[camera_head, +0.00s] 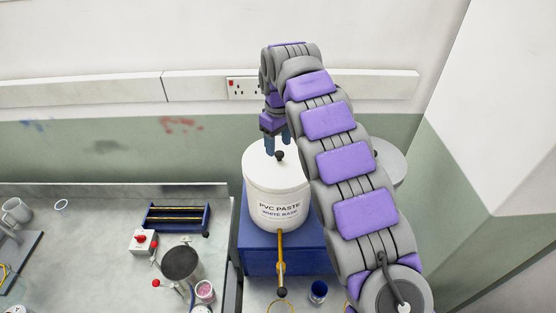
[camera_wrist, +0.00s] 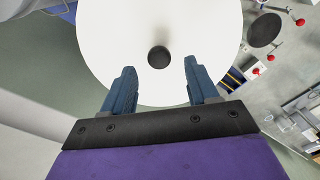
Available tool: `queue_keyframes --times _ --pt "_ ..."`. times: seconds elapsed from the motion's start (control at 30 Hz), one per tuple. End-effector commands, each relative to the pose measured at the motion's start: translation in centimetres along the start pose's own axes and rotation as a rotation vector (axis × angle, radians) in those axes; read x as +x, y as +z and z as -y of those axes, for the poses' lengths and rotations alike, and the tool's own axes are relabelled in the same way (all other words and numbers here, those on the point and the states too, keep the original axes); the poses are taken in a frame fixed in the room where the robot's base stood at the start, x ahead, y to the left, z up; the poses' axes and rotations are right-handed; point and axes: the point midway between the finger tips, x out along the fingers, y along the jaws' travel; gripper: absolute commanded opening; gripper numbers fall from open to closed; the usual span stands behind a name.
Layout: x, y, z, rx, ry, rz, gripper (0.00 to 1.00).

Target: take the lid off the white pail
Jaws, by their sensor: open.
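The white pail (camera_head: 277,199) is labelled "PVC PASTE WHITE BASE" and stands upright on a blue block. Its white lid (camera_head: 259,167) is on top, with a round black knob (camera_head: 280,155) at the centre. The lid (camera_wrist: 110,40) fills the middle of the wrist view, with the knob (camera_wrist: 158,57) just beyond my fingertips. My gripper (camera_head: 277,144) points down above the lid, close to the knob. In the wrist view my gripper (camera_wrist: 159,68) is open, its two blue fingers apart and nothing between them. I cannot tell the exact height gap to the knob.
The bench at left holds a blue rack (camera_head: 177,218), a red-button box (camera_head: 143,242) and a dark round plate (camera_head: 181,263). The wall is close behind.

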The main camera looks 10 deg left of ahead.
Motion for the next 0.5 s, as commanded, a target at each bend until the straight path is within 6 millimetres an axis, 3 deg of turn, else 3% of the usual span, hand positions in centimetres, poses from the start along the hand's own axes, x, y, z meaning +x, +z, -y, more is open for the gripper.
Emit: queue_keyframes --times 0.23,0.5 --pt "2.6 0.3 0.0 0.002 -0.004 0.004 0.59" --pt "2.9 0.1 0.0 0.001 -0.001 0.001 0.59"
